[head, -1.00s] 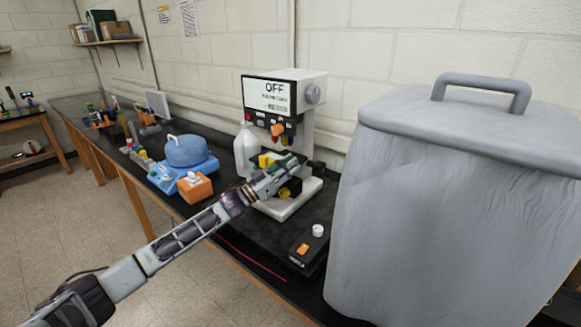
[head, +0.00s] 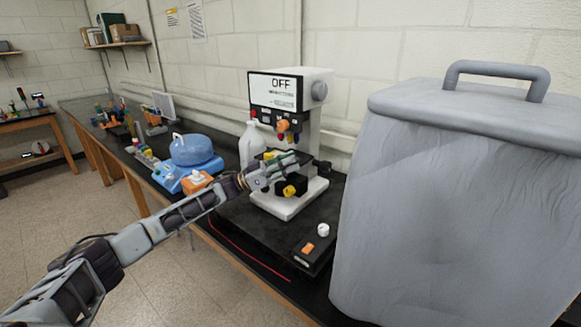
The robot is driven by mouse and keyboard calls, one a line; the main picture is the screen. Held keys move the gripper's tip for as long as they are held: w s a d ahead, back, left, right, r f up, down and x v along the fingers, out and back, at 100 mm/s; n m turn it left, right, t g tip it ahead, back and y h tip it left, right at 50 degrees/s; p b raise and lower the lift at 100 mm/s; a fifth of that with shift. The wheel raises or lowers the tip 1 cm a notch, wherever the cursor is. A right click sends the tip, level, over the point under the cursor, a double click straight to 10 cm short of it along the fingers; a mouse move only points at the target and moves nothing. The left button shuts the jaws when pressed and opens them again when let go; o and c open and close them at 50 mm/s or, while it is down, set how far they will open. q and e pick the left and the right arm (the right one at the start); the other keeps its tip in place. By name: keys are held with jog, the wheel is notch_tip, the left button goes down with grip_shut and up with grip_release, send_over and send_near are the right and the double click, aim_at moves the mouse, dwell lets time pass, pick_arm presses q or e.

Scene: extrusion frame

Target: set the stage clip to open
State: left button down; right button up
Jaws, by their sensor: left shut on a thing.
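A white microscope-like machine (head: 322,110) stands on the black bench, with a screen (head: 280,90) reading OFF. Its dark stage (head: 320,167) sits above a white base (head: 290,205). My left gripper (head: 291,160) reaches in from the left at the stage, and its fingers are shut on a small part there, which looks to be the stage clip. The fingers hide the clip, so its position cannot be read. A yellow part shows just behind the fingers, and a yellow knob (head: 290,190) sits below them. My right gripper is not in view.
A large grey bin (head: 450,190) with a handle blocks the right side. A white jug (head: 250,145), a blue round-topped device (head: 192,150) and an orange block (head: 195,182) stand left of the machine. A black control box (head: 315,250) sits in front.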

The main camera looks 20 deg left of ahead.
pick_arm(q)
jog(key=shift+a+m+g+h, duration=0.15)
jog(key=shift+m+g+h, duration=0.25)
jog(key=shift+g, duration=0.3)
jog(key=c, duration=1.4)
grip_release()
jog(key=shift+o, duration=0.2)
jog(key=shift+a, duration=0.1)
jog(key=v, duration=1.1)
jog(key=shift+s+a+f, duration=0.15)
jog(key=shift+s+a, duration=0.05)
jog(key=shift+a, duration=0.15)
